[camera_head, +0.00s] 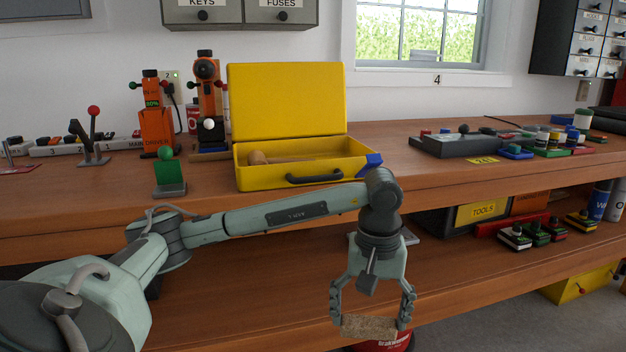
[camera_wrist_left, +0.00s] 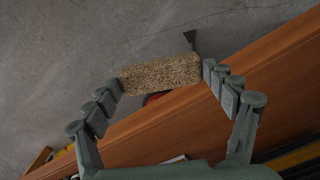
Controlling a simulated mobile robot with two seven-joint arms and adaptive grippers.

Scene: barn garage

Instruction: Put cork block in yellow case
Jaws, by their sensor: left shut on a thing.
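My left gripper (camera_head: 371,318) is shut on the cork block (camera_head: 368,327), a speckled tan bar held crosswise between its fingertips. The block hangs in front of the workbench, below the level of its top. In the left wrist view the cork block (camera_wrist_left: 160,74) spans between the two fingers. The yellow case (camera_head: 262,179) stands on the bench top with its lid raised at the back and its handle facing me. A wooden-looking tool lies inside it, and a blue piece sits at its right front corner. My right gripper is not in view.
The workbench (camera_head: 440,182) has a lower shelf. A green card stand (camera_head: 170,178) and orange devices (camera_head: 156,128) are left of the case. A grey panel (camera_head: 465,143) is to its right. A red can (camera_head: 385,343) is low behind the gripper.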

